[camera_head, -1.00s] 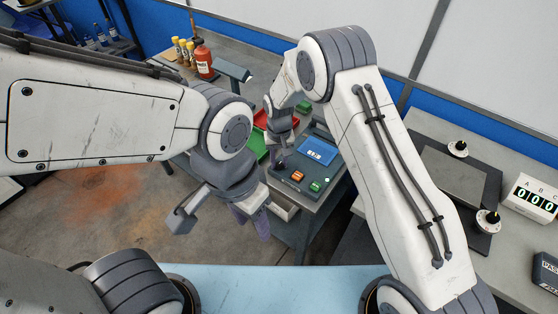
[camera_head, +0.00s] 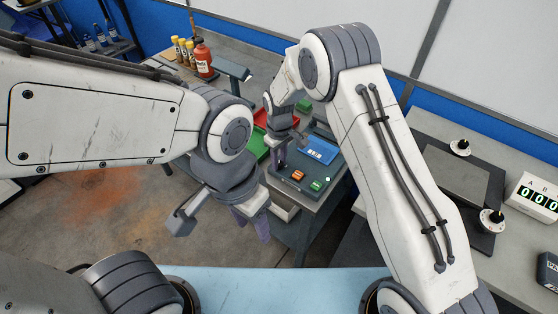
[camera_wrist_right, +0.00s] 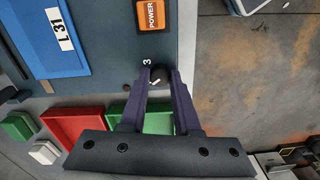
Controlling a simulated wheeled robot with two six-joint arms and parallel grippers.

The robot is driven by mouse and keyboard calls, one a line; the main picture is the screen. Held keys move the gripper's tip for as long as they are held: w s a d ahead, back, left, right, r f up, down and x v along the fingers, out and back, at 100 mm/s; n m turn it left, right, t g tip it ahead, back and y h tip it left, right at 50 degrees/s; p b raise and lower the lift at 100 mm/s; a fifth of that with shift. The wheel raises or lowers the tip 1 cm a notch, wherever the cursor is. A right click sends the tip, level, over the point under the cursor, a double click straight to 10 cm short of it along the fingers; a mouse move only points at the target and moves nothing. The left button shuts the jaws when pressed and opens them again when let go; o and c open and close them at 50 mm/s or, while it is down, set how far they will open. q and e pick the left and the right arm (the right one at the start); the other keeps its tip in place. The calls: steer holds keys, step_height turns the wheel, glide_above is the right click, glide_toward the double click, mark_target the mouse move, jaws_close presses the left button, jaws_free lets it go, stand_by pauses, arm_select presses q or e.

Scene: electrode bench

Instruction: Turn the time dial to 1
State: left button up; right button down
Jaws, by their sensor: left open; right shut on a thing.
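The time dial is a small black knob (camera_wrist_right: 160,74) on the grey control box. It shows between my right fingertips in the right wrist view, with a white mark beside it and a figure 3 printed near it. My right gripper (camera_wrist_right: 160,76) is shut on the dial, its two purple fingers on either side. In the head view my right gripper (camera_head: 282,158) is at the left side of the control box (camera_head: 290,187), and the dial is hidden there. My left gripper (camera_head: 250,222) is open and empty, in front of the box and above the floor.
The box carries a blue display (camera_head: 320,149), an orange power button (camera_head: 298,175) and a green button (camera_head: 316,185). A red tray (camera_wrist_right: 75,130) and a green tray (camera_wrist_right: 158,122) lie beside it. A red bottle (camera_head: 203,60) stands behind. A counter (camera_head: 545,199) is at the right.

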steer(key=shift+n, duration=0.6)
steer(key=shift+r, duration=0.1)
steer(key=c, duration=0.6)
jaws_free()
steer(key=shift+r+b, duration=0.95)
steer(key=shift+r, duration=4.25)
